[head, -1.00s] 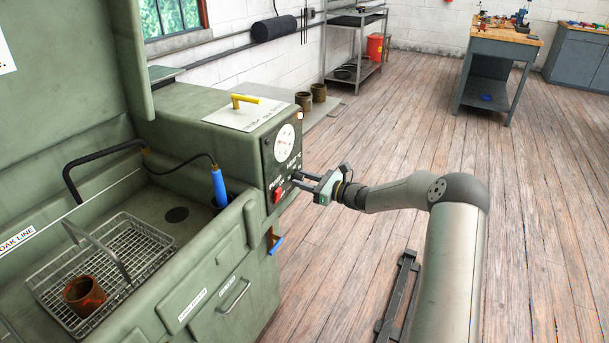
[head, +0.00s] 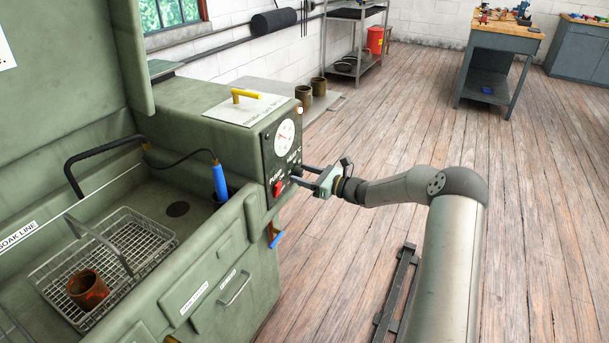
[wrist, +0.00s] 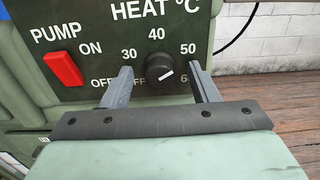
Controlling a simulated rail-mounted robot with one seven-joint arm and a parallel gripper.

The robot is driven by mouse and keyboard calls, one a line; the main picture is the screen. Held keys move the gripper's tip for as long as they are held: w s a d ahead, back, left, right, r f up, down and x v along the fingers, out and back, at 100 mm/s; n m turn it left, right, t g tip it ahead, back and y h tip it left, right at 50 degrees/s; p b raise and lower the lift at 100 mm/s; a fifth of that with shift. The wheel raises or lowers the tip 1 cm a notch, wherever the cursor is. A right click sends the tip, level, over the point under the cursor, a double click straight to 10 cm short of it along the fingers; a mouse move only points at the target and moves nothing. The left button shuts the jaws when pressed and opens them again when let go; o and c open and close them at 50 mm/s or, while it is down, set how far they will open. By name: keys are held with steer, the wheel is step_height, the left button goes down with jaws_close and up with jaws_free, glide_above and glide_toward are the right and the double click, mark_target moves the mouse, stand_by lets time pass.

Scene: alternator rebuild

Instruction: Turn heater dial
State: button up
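The heater dial (wrist: 161,68) is a round black knob with a white pointer line, under the HEAT °C label in the wrist view. Numbers from 30 to 60 and an OFF mark surround it. The pointer slants to the upper right, roughly between 50 and 60. My gripper (wrist: 161,76) is open, with one finger on each side of the dial and visible gaps between knob and fingers. In the head view my gripper (head: 299,175) reaches the control panel (head: 268,158) from the right; the dial is hard to make out there.
A red pump switch (wrist: 63,69) sits left of the dial. A round white gauge (head: 284,138) is above. The green washer tub holds a wire basket (head: 128,222) with a rusty cylinder (head: 87,290). A blue-handled brush (head: 219,183) stands near the panel. The floor right is mostly clear.

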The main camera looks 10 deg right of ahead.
steer(key=v, duration=1.7)
steer(key=shift+s, duration=0.2)
steer(key=shift+d, duration=0.15)
steer(key=s+a+r+n+g+h+p, duration=0.2)
steer(key=s+a+r+n+g+p, duration=0.15)
steer(key=s+a+n+g, duration=0.3)
steer(key=s+a+r+n+g+h+p, duration=0.2)
steer(key=s+a+r+n+g, duration=0.3)
steer(key=s+a, duration=0.4)
steer(key=s+r+n+h+p, duration=0.2)
steer(key=s+r+n+h, duration=0.2)
steer(key=s+n, duration=0.3)
steer(key=s+r+n+h+p, duration=0.3)
steer(key=s+r+n+h, duration=0.2)
steer(key=s, duration=1)
steer(key=shift+d+r+n+t+h+p, duration=0.15)
steer(key=shift+d+n+t+h+p, duration=0.3)
steer(key=shift+n, duration=0.8)
